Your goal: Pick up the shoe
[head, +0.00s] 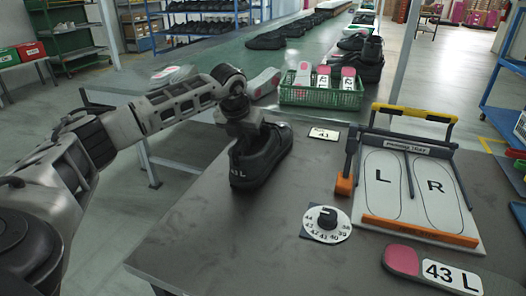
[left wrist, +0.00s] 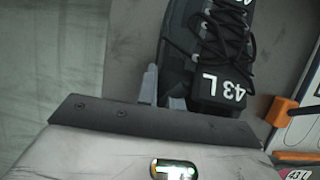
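A black lace-up shoe (head: 262,160) marked "43 L" stands on the grey table (head: 190,235), left of the middle. My left gripper (head: 243,128) is over the shoe and hides part of its top in the head view. In the left wrist view, the shoe (left wrist: 208,45) shows its laces and its white "43 L" mark. The gripper's two fingers (left wrist: 163,95) are close together at the shoe's left edge. I cannot tell whether they grip it. My right gripper is in neither view.
Right of the shoe are a size dial (head: 327,224), a small card (head: 324,133) and a tray board (head: 420,190) marked L and R. A pink-ended "43 L" insole (head: 432,268) lies at the front right. A green basket (head: 320,97) stands behind, beside a shoe-laden conveyor.

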